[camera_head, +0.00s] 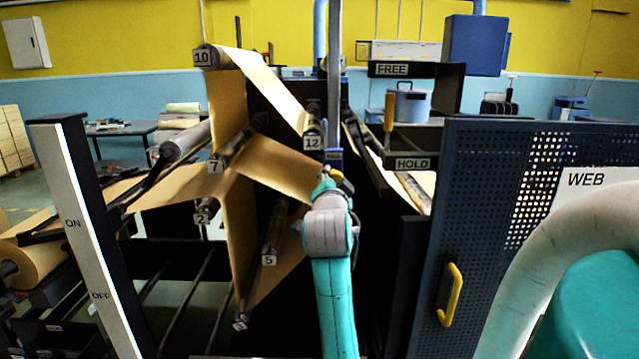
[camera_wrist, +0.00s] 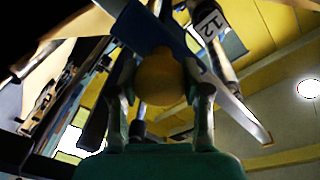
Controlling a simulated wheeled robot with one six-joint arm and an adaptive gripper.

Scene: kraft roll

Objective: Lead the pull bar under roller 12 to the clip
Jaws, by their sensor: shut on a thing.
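My gripper (camera_head: 330,178) is beside and below roller 12 (camera_head: 312,142) in the head view. In the wrist view my gripper (camera_wrist: 162,95) has its two fingers closed on the rounded yellow grip of the pull bar (camera_wrist: 162,78). A blue flat piece lies just beyond that grip. The label of roller 12 (camera_wrist: 210,25) shows at the upper right of the wrist view, above and right of the fingers. A strip of brown kraft web (camera_head: 275,165) runs from near roller 7 toward my gripper; its end there is hidden. I cannot pick out the clip.
Brown web runs over roller 10 (camera_head: 207,57) down to roller 12. Roller 7 (camera_head: 216,163) and roller 5 (camera_head: 269,258) are to the left. A yellow-handled lever (camera_head: 389,110) stands between FREE and HOLD plates. A dark perforated door (camera_head: 470,230) stands at the right.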

